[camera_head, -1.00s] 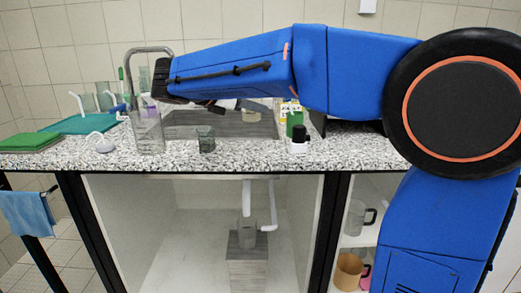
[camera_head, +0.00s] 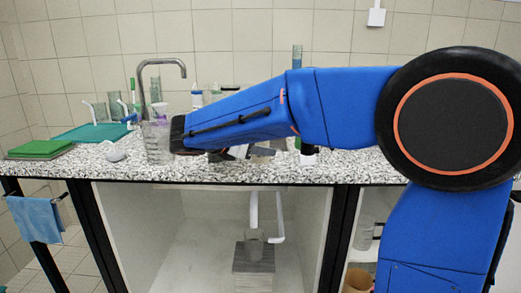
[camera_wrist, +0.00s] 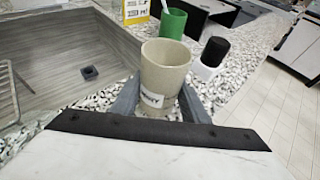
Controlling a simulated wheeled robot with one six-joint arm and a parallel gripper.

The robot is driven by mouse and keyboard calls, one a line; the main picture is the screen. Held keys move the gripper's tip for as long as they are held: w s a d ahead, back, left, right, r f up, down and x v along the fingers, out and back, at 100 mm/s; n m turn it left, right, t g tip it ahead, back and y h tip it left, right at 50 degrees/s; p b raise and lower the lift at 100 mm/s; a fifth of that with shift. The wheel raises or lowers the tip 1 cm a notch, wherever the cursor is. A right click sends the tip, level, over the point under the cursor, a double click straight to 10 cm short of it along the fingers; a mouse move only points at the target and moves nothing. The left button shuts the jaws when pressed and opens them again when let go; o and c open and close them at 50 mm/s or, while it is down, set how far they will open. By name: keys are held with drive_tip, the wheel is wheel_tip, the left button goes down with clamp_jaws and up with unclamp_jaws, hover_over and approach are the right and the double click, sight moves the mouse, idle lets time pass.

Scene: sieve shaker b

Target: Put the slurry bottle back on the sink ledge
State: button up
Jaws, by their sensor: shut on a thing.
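The slurry bottle (camera_wrist: 165,75) is a beige, open-topped, cup-like vessel with a white label whose lettering is partly cut off. In the wrist view it stands upright between the grey fingers of my gripper (camera_wrist: 160,103), which is shut on it. Behind it is the speckled sink ledge (camera_wrist: 108,97), beside the grey sink basin (camera_wrist: 50,60). I cannot tell whether the bottle's base touches the ledge. In the head view my arm hides the bottle and most of the basin.
A green cup (camera_wrist: 173,24) and a white bottle with a black cap (camera_wrist: 210,58) stand close beyond the slurry bottle. A yellow-and-white box (camera_wrist: 134,10) is behind. In the head view a clear beaker (camera_head: 157,142) stands left of my wrist, near the tap (camera_head: 143,75).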

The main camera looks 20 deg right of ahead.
drive_tip(key=shift+f, duration=0.1)
drive_tip(key=o, duration=1.2)
drive_tip(key=shift+c, duration=0.2)
drive_tip(key=shift+a+r, duration=0.1)
drive_tip(key=shift+r, duration=0.1)
drive_tip(key=v, duration=1.1)
drive_tip(key=shift+s+a, duration=0.25)
drive_tip(key=shift+a, duration=0.05)
